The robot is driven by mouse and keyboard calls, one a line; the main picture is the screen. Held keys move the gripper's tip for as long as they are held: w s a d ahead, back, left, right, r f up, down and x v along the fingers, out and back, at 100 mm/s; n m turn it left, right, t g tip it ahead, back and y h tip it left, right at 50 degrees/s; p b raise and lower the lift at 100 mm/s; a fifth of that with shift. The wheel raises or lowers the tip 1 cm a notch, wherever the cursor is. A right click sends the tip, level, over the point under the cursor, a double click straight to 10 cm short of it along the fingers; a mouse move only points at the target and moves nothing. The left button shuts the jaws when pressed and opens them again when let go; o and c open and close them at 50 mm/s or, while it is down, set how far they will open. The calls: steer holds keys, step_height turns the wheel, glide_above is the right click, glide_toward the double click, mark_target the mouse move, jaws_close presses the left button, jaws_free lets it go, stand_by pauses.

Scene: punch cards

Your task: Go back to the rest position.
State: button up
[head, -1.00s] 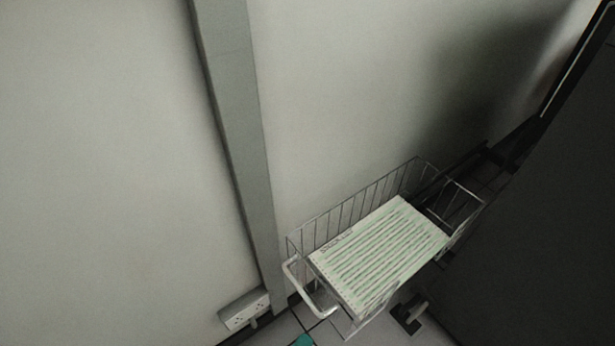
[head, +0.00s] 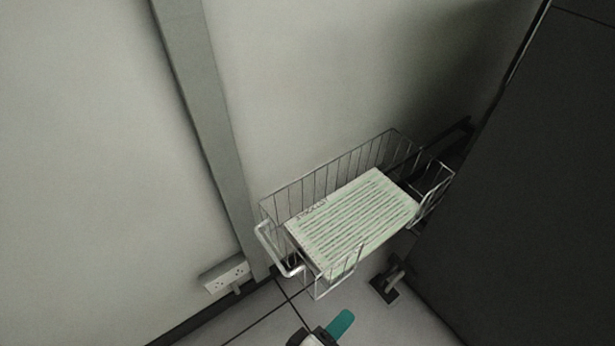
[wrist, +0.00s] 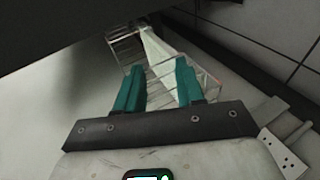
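My gripper (wrist: 159,88) shows in the wrist view with its two teal fingers spread apart and nothing between them. In the head view only a teal finger and part of the dark gripper body (head: 337,326) show at the bottom edge, on the near side of a wire basket (head: 332,187). The basket holds a stack of green-striped paper (head: 352,222). The basket also shows beyond the fingers in the wrist view (wrist: 203,78), with a gap that I cannot measure. The rest of my arm is out of the head view.
A pale wall (head: 300,80) with a grey vertical post (head: 195,90) stands behind and left of the basket. A white socket box (head: 227,275) sits low on the wall. A large dark panel (head: 520,190) closes off the right. Tiled floor lies below.

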steer(key=s+d+f+m+g+y, duration=0.1)
steer(key=s+d+m+g+y, duration=0.35)
steer(key=d, duration=0.65)
steer(key=s+d+f+m+g+y, duration=0.1)
steer(key=s+d+m+g+y, duration=0.4)
steer(key=d, duration=0.6)
step_height(320, 180, up, 25)
steer(key=s+t+p, duration=0.1)
steer(key=p, duration=2.4)
steer(key=shift+s+a+n, duration=0.15)
steer(key=shift+s+n, duration=0.1)
steer(key=shift+n, duration=0.1)
steer(key=shift+h, duration=0.25)
